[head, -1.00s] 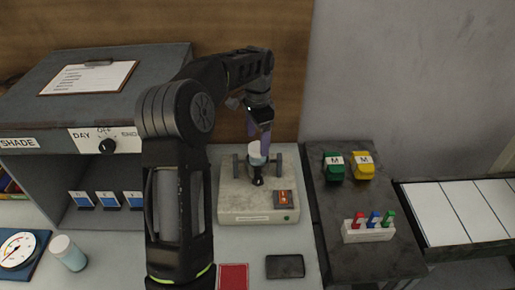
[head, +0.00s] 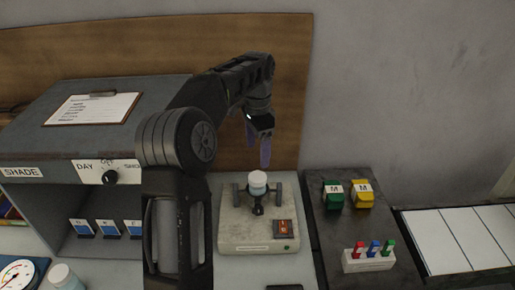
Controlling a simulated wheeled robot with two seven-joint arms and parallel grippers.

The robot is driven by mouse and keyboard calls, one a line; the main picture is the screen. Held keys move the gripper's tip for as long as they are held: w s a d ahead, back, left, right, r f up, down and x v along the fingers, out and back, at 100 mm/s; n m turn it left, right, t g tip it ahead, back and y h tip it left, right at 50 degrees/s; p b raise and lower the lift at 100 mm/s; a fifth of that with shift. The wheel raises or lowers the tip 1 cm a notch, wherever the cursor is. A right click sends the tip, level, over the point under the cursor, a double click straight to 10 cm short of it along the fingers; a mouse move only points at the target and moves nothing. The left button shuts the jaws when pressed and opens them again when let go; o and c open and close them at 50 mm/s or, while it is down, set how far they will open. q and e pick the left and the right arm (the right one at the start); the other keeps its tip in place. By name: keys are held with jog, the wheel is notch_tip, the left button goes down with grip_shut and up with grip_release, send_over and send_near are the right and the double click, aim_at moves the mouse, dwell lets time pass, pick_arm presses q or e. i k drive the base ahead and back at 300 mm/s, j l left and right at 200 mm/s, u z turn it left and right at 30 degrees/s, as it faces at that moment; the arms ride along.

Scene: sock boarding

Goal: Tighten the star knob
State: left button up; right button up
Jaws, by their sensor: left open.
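A pale grey fixture (head: 231,229) stands on the bench, with two dark uprights holding a white-capped cylinder (head: 258,184) between them. A small black knob (head: 258,210), which looks like the star knob, sits at the front of the fixture just below the cylinder. Its exact shape and tightness are too small to tell. My left gripper (head: 259,150) is open and empty, its bluish fingers pointing down above and behind the cylinder, apart from the knob. My right gripper is not in view.
An orange switch (head: 284,227) is on the fixture's right front. Green (head: 333,199) and yellow (head: 362,200) clips and a white rack (head: 368,262) stand on the dark table at right. A grey shade box (head: 60,160) with a dial (head: 110,177) fills the left.

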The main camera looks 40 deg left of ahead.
aim_at(259, 210)
jog(key=k+l, duration=0.1)
jog(key=l, duration=0.25)
jog(key=k+l, duration=0.15)
jog(key=l, duration=0.15)
jog(key=k+l, duration=0.1)
jog(key=l, duration=0.25)
jog(key=k+l, duration=0.1)
jog(key=l, duration=0.25)
